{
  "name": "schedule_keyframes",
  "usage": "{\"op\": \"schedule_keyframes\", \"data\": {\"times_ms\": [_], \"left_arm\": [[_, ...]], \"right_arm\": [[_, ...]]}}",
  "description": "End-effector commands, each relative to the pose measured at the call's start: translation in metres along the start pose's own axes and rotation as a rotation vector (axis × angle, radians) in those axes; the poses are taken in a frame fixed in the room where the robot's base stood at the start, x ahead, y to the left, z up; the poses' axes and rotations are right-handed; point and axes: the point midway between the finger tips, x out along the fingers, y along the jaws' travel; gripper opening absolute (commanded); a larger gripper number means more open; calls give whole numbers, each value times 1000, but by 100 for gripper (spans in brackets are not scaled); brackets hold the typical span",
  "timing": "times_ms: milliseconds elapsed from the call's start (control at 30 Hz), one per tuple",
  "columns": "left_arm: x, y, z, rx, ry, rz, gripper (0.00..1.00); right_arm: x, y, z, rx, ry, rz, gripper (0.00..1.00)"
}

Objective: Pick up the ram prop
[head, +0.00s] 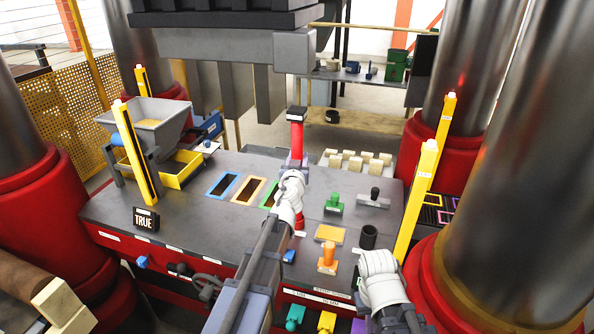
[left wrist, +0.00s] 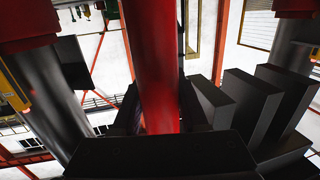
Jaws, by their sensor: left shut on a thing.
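The ram prop (head: 297,133) is an upright red post with a dark cap, near the back middle of the press table in the head view. My left gripper (head: 293,163) is shut around its shaft. The left wrist view shows the red shaft (left wrist: 152,65) close up, between the dark fingers. My left wrist hides part of the lower post, and I cannot tell whether its foot touches the table. My right gripper (head: 382,285) is low at the right front, below its white wrist, and its fingers are not clear.
The grey press table (head: 185,205) holds coloured frames, a green stamp (head: 334,204), an orange stamp (head: 328,258) and a black cylinder (head: 368,237). A press head (head: 235,48) hangs above the back. Yellow posts (head: 416,200) and thick columns flank the table. Pale bricks (head: 357,161) lie behind.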

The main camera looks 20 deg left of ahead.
Motion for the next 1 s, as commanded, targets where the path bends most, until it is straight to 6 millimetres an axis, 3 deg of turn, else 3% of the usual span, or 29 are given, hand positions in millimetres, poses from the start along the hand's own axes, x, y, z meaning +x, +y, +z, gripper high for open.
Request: {"op": "schedule_keyframes", "data": {"times_ms": [233,1000], "left_arm": [[0,0,0,0,0,0,0],[0,0,0,0,0,0,0]], "right_arm": [[0,0,0,0,0,0,0],[0,0,0,0,0,0,0]]}}
